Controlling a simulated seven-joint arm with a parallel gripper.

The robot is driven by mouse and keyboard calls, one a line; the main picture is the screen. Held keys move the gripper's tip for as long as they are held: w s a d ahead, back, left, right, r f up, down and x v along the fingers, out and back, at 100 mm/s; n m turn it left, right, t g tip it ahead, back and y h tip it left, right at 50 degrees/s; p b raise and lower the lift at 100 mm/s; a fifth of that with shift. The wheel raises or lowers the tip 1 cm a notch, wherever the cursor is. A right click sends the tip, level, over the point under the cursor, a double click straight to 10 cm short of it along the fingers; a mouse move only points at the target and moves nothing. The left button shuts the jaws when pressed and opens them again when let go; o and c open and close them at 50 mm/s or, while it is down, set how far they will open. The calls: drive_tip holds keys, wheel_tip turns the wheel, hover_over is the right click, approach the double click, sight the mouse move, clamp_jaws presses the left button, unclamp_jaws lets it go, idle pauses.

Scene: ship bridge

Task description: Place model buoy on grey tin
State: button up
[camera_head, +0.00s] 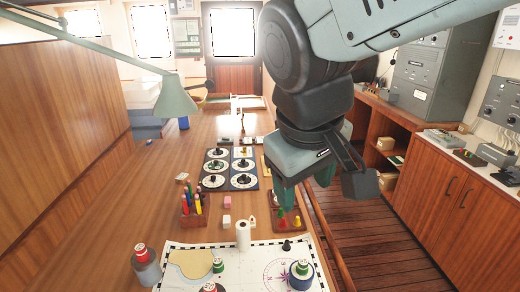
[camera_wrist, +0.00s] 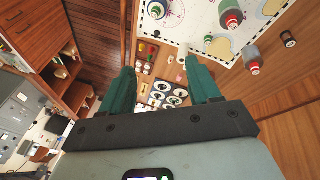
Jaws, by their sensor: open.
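A grey tin (camera_head: 147,270) stands at the left of the chart in the head view, with a red-and-white piece (camera_head: 141,250) on top. The tin (camera_wrist: 250,55) also shows in the wrist view. Several buoy-like pieces stand on the chart: a green, white and red one (camera_head: 302,267) on a blue base, a small green one (camera_head: 218,265), and a red-topped one (camera_head: 210,287) cut by the lower edge. I cannot tell which is the model buoy. My gripper (camera_head: 288,203) is open and empty, high above the table; its spread fingers (camera_wrist: 157,67) show in the wrist view.
The chart (camera_head: 180,246) covers the near table. A white cylinder (camera_head: 243,236) stands at its far edge. Beyond are a pen holder (camera_head: 194,211), a dial panel (camera_head: 229,169) and a red tray (camera_head: 283,225) with small pieces. A green lamp (camera_head: 174,98) overhangs the left side.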

drive_tip(key=s+d+r+m+t+y, duration=0.1)
drive_tip(key=s+r+m, duration=0.1)
drive_tip(key=s+m, duration=0.2)
drive_tip(key=shift+s+d+m+t, duration=0.3)
drive_tip(key=shift+s+m+t, duration=0.1)
drive_tip(key=shift+s, duration=1.1)
